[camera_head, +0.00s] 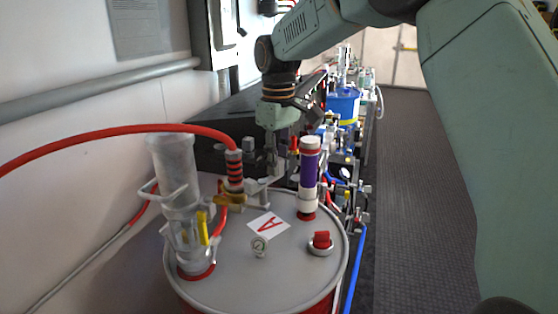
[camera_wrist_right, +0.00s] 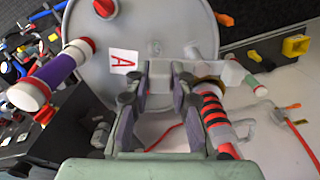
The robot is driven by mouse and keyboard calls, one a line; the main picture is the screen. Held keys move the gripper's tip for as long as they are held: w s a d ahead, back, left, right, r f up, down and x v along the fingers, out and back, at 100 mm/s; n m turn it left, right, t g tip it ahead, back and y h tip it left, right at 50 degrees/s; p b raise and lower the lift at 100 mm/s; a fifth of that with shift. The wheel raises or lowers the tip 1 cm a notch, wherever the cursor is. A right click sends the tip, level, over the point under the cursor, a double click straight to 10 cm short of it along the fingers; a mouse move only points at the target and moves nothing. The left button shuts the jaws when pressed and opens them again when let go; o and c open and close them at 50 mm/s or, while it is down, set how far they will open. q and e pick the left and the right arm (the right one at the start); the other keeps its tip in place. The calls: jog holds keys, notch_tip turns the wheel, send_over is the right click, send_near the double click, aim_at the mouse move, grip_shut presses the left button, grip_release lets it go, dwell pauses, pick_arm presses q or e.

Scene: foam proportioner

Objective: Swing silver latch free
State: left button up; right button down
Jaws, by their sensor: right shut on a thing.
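The silver latch (camera_head: 262,186) is a small pale metal piece above the drum's back edge, beside the red-and-black banded hose end (camera_head: 234,168). My right gripper (camera_head: 271,168) reaches down from above and is shut on it. In the right wrist view, the two dark fingers of the right gripper (camera_wrist_right: 160,72) stand over the drum's edge. A silver piece (camera_wrist_right: 228,73) shows just right of them, by the banded hose (camera_wrist_right: 214,118). The exact contact is partly hidden by the fingers. My left gripper is not in view.
The grey drum lid (camera_head: 290,275) carries a clear pump cylinder (camera_head: 176,170), a purple-and-white tube (camera_head: 309,170), a red cap (camera_head: 321,240) and a label marked A (camera_head: 267,224). A red hose (camera_head: 110,132) arches left. The dark floor (camera_head: 410,220) at right is clear.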

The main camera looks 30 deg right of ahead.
jog(key=shift+w+r, duration=0.1)
jog(key=c, duration=1.2)
grip_release()
jog(key=shift+o, duration=0.2)
notch_tip(320, 180, up, 12)
